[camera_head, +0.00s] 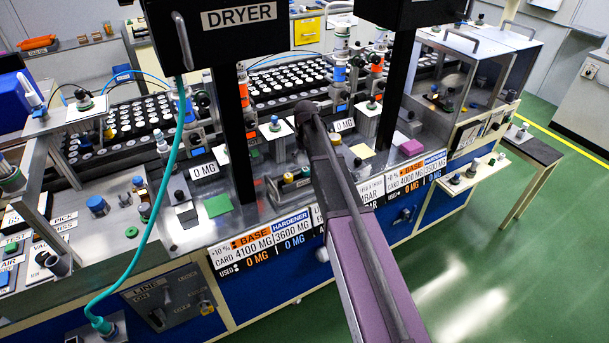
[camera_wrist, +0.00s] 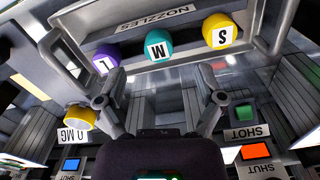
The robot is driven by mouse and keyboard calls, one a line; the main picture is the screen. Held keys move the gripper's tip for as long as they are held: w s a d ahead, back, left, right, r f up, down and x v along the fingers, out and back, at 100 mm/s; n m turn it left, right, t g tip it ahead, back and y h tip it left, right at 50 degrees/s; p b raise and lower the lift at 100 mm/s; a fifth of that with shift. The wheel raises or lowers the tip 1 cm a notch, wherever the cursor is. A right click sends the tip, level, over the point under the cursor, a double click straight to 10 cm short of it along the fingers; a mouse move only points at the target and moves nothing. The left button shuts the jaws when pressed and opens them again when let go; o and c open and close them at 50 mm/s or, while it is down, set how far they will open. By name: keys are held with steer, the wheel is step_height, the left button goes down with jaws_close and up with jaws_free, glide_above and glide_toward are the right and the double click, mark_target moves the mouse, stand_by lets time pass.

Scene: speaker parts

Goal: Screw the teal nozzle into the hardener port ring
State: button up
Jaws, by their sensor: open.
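The teal nozzle (camera_wrist: 159,54), its face marked M, sits in the nozzle rack (camera_wrist: 152,27) in the wrist view. It stands between a purple nozzle (camera_wrist: 106,58) marked L and a yellow nozzle (camera_wrist: 220,31) marked S. The labels appear upside down. My gripper (camera_wrist: 160,100) is open, with its two fingers spread wide below the teal nozzle in the picture. Nothing is held between them, and the nozzle is apart from them. I cannot identify the hardener port ring in either view.
A yellow round part (camera_wrist: 80,118) is close to the left finger, beside a 0 MG label (camera_wrist: 68,134). Green (camera_wrist: 243,113) and orange (camera_wrist: 255,153) buttons are at right. In the head view, the dryer box (camera_head: 215,30) and its black posts crowd my arm; a teal hose (camera_head: 170,180) hangs left.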

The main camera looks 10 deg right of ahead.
mark_target(306, 169)
steer(key=shift+f, duration=0.15)
steer(key=f+b, duration=0.3)
steer(key=shift+w, duration=0.25)
steer(key=shift+f+b, duration=0.95)
steer(key=shift+b, duration=0.15)
steer(key=c, duration=1.1)
